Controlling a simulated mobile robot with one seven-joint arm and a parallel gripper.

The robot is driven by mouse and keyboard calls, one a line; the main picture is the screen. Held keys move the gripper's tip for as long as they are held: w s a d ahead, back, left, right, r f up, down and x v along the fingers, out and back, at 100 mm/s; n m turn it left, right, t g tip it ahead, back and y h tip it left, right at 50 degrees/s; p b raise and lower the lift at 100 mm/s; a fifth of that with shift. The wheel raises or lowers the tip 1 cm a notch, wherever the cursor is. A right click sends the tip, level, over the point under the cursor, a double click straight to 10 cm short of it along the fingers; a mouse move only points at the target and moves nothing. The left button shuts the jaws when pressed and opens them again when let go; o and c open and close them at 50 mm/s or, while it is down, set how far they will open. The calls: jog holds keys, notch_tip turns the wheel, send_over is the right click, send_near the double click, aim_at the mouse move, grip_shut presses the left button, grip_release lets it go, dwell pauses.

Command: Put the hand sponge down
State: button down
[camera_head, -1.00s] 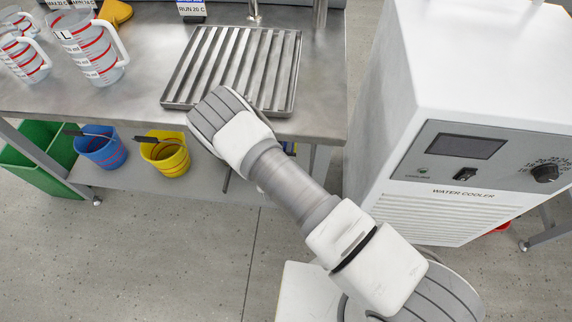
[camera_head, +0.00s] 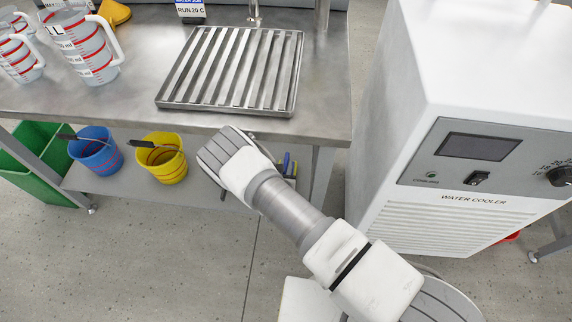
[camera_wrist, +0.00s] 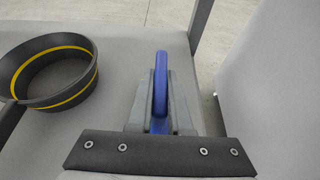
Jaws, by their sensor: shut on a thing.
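My gripper (camera_wrist: 160,112) is shut on a blue, rounded thing (camera_wrist: 161,82), which I take to be the hand sponge, seen edge-on between the two grey fingers. It is over a plain grey surface that looks like the lower shelf; I cannot tell whether it touches it. The lower shelf (camera_head: 134,187) shows below the bench top.
A dark ring-shaped thing with a yellow stripe (camera_wrist: 50,104) lies left of my gripper. A blue bucket (camera_head: 96,152) and a yellow bucket (camera_head: 163,160) stand on the shelf. Blue and yellow items (camera_head: 288,165) show right of my wrist. A water cooler (camera_head: 462,150) stands at right.

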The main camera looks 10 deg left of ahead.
jog(key=c, duration=0.8)
grip_release()
jog(key=shift+f, duration=0.1)
jog(key=shift+c, duration=0.2)
jog(key=p+v, duration=0.5)
jog(key=v, duration=0.7)
jog(key=shift+r, duration=0.2)
